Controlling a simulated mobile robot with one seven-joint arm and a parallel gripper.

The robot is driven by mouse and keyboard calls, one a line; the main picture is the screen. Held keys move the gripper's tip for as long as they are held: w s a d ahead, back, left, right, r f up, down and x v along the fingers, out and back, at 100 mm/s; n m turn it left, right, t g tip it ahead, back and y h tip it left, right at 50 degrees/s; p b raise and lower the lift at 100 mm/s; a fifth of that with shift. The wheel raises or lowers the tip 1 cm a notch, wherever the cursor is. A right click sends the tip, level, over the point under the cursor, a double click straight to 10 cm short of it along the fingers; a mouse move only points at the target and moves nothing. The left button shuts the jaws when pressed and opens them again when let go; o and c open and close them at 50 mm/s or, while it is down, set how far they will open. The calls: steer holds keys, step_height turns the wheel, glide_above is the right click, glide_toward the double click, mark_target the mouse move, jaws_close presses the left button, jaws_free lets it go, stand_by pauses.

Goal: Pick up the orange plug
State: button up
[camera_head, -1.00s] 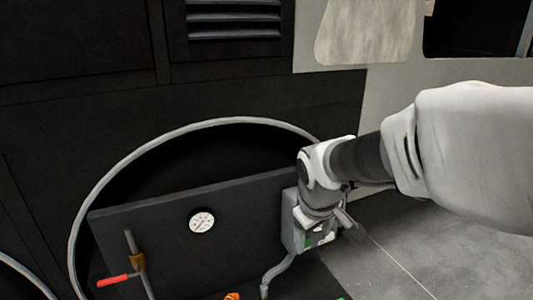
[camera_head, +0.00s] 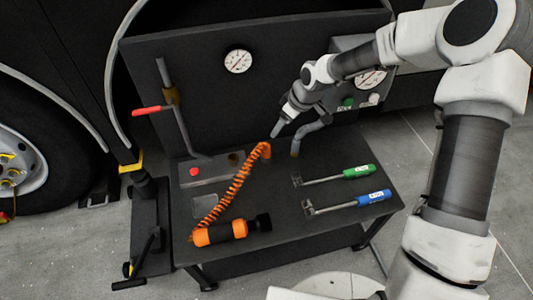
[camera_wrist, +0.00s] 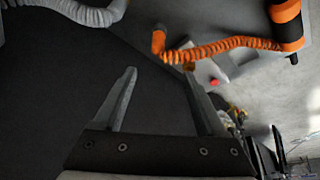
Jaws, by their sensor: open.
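The orange plug (camera_head: 215,235) is a thick orange and black cylinder with a black end, lying at the front left of the dark bench top. A coiled orange cord (camera_head: 233,188) runs from it up to an orange end piece near the back panel. My gripper (camera_head: 279,129) is open and empty, above the back of the bench, close to that end piece. In the wrist view the open fingers (camera_wrist: 160,75) point toward the cord (camera_wrist: 225,46), with the end piece just beyond them. The plug (camera_wrist: 286,12) is at the top right there, partly cut off, well away from the fingers.
The bench (camera_head: 290,228) also holds a green-handled tool (camera_head: 357,171), a blue-handled tool (camera_head: 373,197) and a grey box with a red button (camera_head: 195,171). A red-handled lever (camera_head: 150,110) and a bent grey pipe (camera_head: 310,130) stand near the back panel. The front middle of the bench is clear.

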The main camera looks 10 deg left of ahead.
mark_target(268, 146)
steer(key=b+x, duration=0.4)
steer(key=x, duration=0.8)
steer(key=shift+w+a+f, duration=0.1)
steer(key=shift+a+f, duration=0.1)
steer(key=shift+f, duration=0.15)
steer(key=shift+d+b+x, duration=0.15)
steer(key=shift+b+x, duration=0.45)
steer(key=shift+x, duration=0.75)
steer(key=shift+d+b+x, duration=0.1)
steer(key=shift+b+x, duration=0.5)
steer(key=shift+x, duration=0.8)
steer(key=shift+w+d, duration=0.1)
steer(key=shift+w, duration=0.05)
jaws_close()
